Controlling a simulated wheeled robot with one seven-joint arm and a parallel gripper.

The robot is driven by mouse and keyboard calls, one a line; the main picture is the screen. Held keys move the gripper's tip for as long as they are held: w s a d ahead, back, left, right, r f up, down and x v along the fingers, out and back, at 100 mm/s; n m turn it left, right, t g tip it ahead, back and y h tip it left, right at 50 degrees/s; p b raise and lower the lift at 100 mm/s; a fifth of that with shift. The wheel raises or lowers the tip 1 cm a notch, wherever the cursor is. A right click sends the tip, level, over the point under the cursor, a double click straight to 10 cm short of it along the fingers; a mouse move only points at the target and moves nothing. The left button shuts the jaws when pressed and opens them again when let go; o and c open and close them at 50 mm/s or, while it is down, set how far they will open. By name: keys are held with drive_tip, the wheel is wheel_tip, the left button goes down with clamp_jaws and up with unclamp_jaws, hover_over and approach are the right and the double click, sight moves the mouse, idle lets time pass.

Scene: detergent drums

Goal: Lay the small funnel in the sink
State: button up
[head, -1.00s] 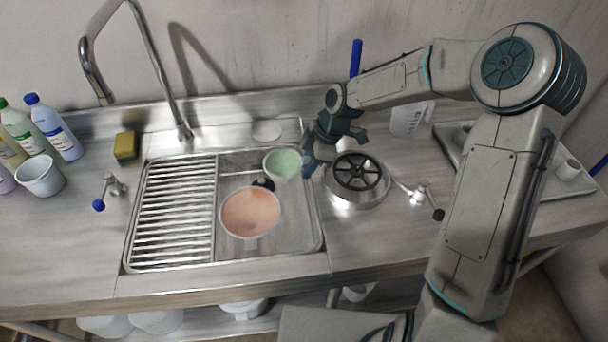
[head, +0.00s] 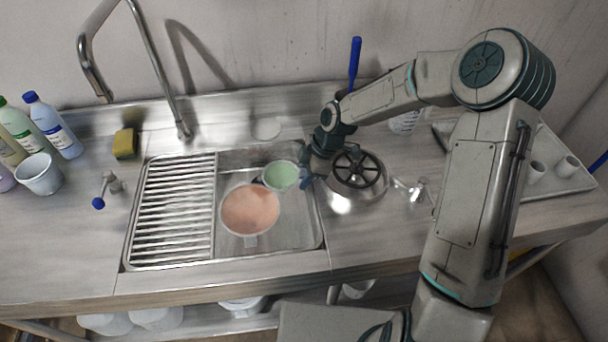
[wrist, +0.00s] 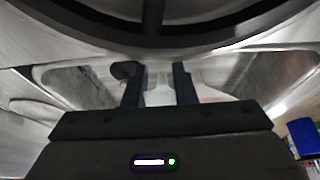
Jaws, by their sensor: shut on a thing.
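The small funnel (head: 281,176), pale green with a whitish rim, is at the upper right part of the sink basin (head: 300,236). My gripper (head: 305,181) reaches in from the right and is shut on its right side. In the wrist view my gripper's two dark fingers (wrist: 160,88) have a pale greenish piece between them. A larger orange-pink funnel (head: 250,209) lies in the basin just below and left of the green one. I cannot tell whether the green funnel touches the basin or the larger funnel.
A ribbed drainer (head: 174,212) fills the sink's left half. A round steel piece with a dark spoked wheel (head: 357,169) stands right of the basin, close to my gripper. The faucet (head: 160,70) rises behind. Bottles (head: 52,127) and a white cup (head: 39,174) are at left.

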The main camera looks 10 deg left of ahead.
drive_tip(key=shift+f, duration=0.25)
drive_tip(key=o, duration=1)
drive_tip(key=shift+c, duration=0.2)
drive_tip(key=shift+r, duration=0.1)
drive_tip(key=v, duration=1.3)
drive_tip(key=s+d+r+m+t+h, duration=0.2)
drive_tip(key=s+d+r+m, duration=0.3)
drive_tip(key=s+d+m, duration=0.3)
drive_tip(key=s+d+r+m+t+h, duration=0.2)
drive_tip(key=s+d+r+m, duration=0.3)
drive_tip(key=s+d+m, duration=0.3)
drive_tip(key=shift+s+m, duration=2.4)
drive_tip(key=shift+s, duration=0.5)
